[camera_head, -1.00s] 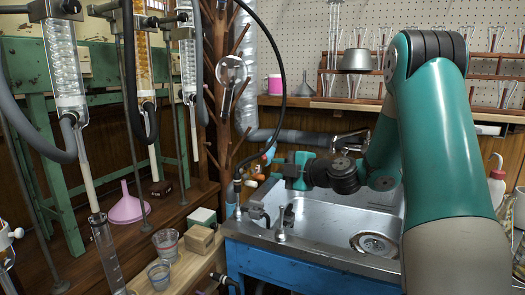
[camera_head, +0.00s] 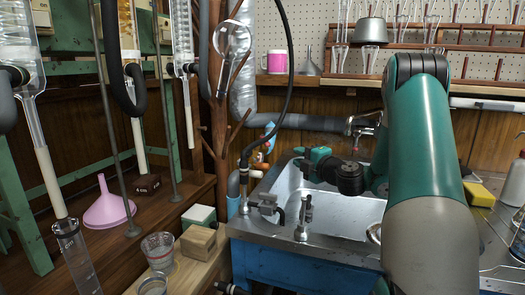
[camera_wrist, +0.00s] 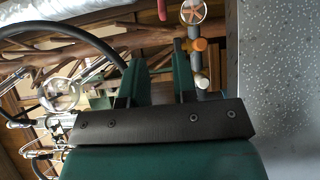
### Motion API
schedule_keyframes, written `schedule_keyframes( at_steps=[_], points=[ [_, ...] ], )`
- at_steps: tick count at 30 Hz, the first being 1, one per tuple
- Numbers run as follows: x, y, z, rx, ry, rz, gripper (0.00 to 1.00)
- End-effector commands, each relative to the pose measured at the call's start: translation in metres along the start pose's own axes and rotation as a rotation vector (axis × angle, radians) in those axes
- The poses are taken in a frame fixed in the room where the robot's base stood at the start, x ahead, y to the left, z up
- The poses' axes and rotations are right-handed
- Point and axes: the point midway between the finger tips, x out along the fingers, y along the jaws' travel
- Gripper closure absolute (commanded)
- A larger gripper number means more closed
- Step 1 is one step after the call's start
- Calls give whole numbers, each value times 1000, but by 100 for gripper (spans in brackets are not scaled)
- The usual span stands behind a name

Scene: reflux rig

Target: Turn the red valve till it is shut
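A small cluster of pipe fittings in blue, orange and white (camera_head: 262,155) sits low on the back wall, left of the sink. A red part (camera_wrist: 162,10) shows at the top edge of the wrist view. A spoked round handwheel (camera_wrist: 194,10) and an orange fitting (camera_wrist: 200,44) are beside it. I cannot tell for sure which of these is the red valve, nor how far it is turned. My gripper (camera_wrist: 158,72) is open and empty, its two green fingers apart. In the head view my gripper (camera_head: 308,156) is over the sink's back-left part, to the right of the fittings.
The steel sink (camera_head: 345,222) has a tap (camera_head: 303,215) at its front left and a wall faucet (camera_head: 362,125) behind. A black hose (camera_head: 288,80) hangs by the wooden rack (camera_head: 219,120). Glass beakers and a pink funnel (camera_head: 108,207) stand at left.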

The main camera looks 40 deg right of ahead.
Motion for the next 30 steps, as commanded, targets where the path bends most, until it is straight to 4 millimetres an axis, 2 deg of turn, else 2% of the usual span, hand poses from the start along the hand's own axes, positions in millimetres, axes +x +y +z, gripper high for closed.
schedule_keyframes(
  at_steps=[1,4,7,21,24,30],
  points=[
    [1,-5,0,0,1,0,73],
    [9,-3,0,-2,3,-1,73],
    [24,-1,-1,-2,4,-1,73],
    [129,-1,-2,-2,5,1,73],
    [147,-1,-2,-2,3,2,73],
    [169,-3,-1,0,3,0,73]
  ],
)
